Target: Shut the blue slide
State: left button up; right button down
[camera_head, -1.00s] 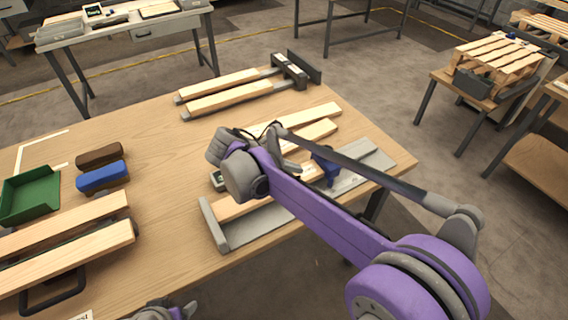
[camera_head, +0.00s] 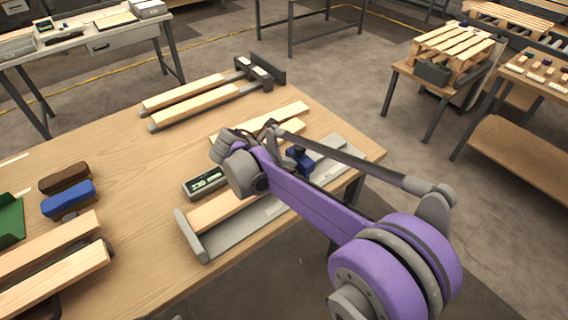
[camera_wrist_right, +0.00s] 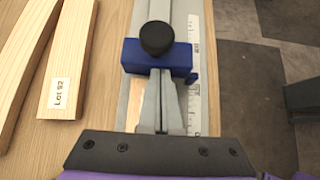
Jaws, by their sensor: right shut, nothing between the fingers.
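The blue slide (camera_head: 300,158), a block with a black knob, sits on a long grey jig (camera_head: 215,245) at the table's right edge. In the wrist view the blue slide (camera_wrist_right: 187,56) straddles the rail beside a ruler strip. A wooden slat (camera_head: 215,212) lies along the jig, partly hidden by my arm. My right gripper (camera_wrist_right: 161,76) is shut and empty, pointing along the rail, its tips right at the slide's near face; I cannot tell if they touch. In the head view my right arm hides much of the jig's middle. My left gripper is out of view.
A small display box (camera_head: 205,183) stands beside the jig. Loose slats lie behind it; one (camera_wrist_right: 66,70) bears a lot label. Brown (camera_head: 65,177) and blue (camera_head: 68,198) blocks sit at the left. The middle-left tabletop is clear.

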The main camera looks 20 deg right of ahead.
jog(key=w+d, duration=0.1)
jog(key=d, duration=0.3)
jog(key=w+d, duration=0.1)
jog(key=d, duration=0.3)
jog(key=w+d, duration=0.1)
jog(key=d, duration=0.3)
jog(key=shift+w+d, duration=0.25)
jog(key=shift+w, duration=0.05)
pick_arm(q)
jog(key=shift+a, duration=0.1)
pick_arm(e)
jog(key=shift+d+r, duration=0.15)
jog(key=shift+d, duration=0.05)
